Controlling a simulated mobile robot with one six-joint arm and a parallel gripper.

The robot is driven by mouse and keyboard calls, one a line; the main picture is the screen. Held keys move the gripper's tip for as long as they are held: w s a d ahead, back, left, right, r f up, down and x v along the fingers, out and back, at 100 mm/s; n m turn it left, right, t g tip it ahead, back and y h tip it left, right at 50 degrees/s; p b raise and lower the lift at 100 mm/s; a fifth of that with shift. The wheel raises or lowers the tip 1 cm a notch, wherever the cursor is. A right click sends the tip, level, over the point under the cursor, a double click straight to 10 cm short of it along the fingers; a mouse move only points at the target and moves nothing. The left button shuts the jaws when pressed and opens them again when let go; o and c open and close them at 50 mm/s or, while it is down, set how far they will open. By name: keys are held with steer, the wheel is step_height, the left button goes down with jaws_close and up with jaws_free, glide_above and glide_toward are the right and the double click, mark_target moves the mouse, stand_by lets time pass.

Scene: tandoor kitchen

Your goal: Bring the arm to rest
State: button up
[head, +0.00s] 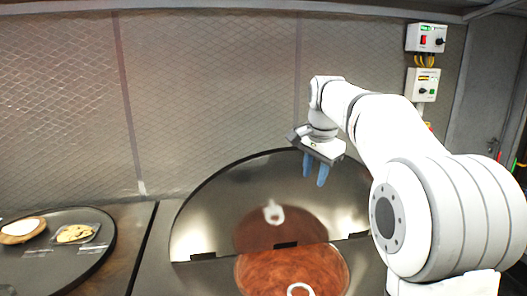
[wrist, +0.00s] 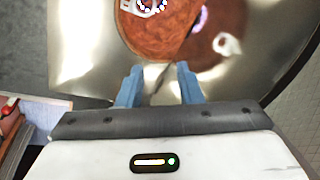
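My white arm reaches in from the right in the head view. My gripper (head: 315,172) has two blue fingers that point down, in front of a raised, shiny round metal lid. In the wrist view my gripper (wrist: 159,88) shows its fingers apart with nothing between them. It is open and empty, held clear above the metal surface.
The tandoor opening (head: 292,270) has reddish clay walls and a white ring inside. The raised metal lid (head: 205,222) stands behind it. At left, a dark round tray (head: 62,252) bears a board (head: 22,230) and a container of pale food (head: 76,233). Control boxes (head: 426,38) hang on the wall.

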steer(key=s+f+n+b, duration=0.1)
steer(key=s+f+n, duration=0.2)
steer(key=s+f, duration=0.4)
steer(key=s+d+f+n+b, duration=0.1)
steer(key=s+f+n+b, duration=0.1)
steer(key=s+f, duration=0.5)
steer(key=s+d+f+n+b, duration=0.1)
steer(key=s+f+n, duration=0.4)
steer(key=s, duration=1.1)
step_height(320, 180, down, 3)
steer(key=shift+s+r+t+b, duration=0.15)
steer(key=shift+s+t+b, duration=0.25)
steer(key=shift+b, duration=0.1)
steer(key=shift+d, duration=0.15)
